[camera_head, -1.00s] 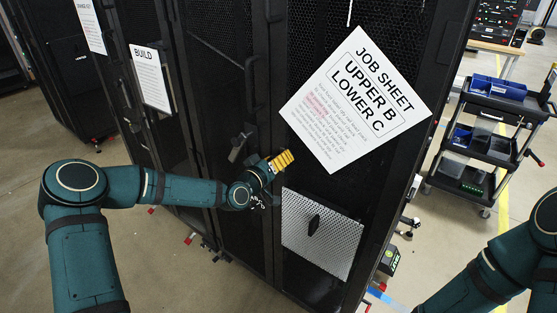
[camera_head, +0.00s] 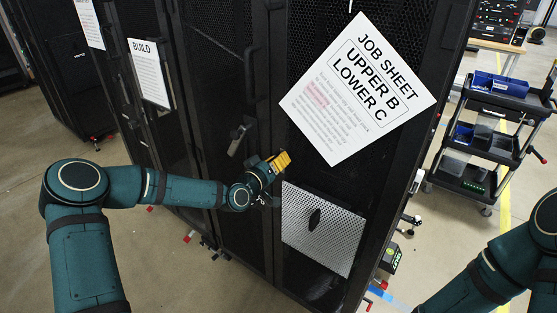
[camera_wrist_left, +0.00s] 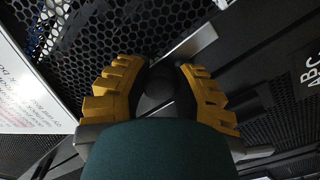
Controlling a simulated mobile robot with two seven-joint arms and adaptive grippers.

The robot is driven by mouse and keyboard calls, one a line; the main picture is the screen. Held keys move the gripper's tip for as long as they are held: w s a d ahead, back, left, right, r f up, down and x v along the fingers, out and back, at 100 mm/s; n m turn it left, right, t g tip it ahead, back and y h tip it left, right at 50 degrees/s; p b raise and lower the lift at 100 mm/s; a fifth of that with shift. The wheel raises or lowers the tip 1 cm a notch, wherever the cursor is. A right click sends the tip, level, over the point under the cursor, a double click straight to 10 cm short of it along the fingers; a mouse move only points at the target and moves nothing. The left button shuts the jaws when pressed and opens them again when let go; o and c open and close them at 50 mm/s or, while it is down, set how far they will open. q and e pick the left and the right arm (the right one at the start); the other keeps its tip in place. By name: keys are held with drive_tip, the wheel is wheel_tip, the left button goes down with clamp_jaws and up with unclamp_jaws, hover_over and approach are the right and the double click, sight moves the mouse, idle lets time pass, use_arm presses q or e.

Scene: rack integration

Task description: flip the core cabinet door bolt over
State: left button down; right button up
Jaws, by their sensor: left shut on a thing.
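The core cabinet door (camera_head: 262,215) is black perforated metal. My left gripper (camera_head: 282,160), with yellow fingers, is at this door near the lower left of the job sheet (camera_head: 355,90). In the left wrist view the two yellow fingers (camera_wrist_left: 160,85) are shut on a dark rounded piece, the door bolt (camera_wrist_left: 155,92). A flat grey metal strip (camera_wrist_left: 190,44) runs beside it. In the head view the fingers hide the bolt, and its exact angle cannot be told. My right gripper is out of view; only part of the right arm shows at lower right.
A black lever (camera_head: 238,138) juts from the door left of my gripper. A pale perforated panel (camera_head: 335,243) with a black handle (camera_head: 314,221) is below right. A cart (camera_head: 490,125) with blue bins stands at right. Floor (camera_head: 170,270) is clear at lower left.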

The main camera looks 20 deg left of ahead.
use_arm(q)
drive_tip(key=shift+s+f, duration=0.1)
drive_tip(key=shift+f, duration=0.25)
drive_tip(key=c, duration=0.7)
unclamp_jaws()
drive_tip(key=shift+r, duration=0.1)
drive_tip(key=v, duration=1.2)
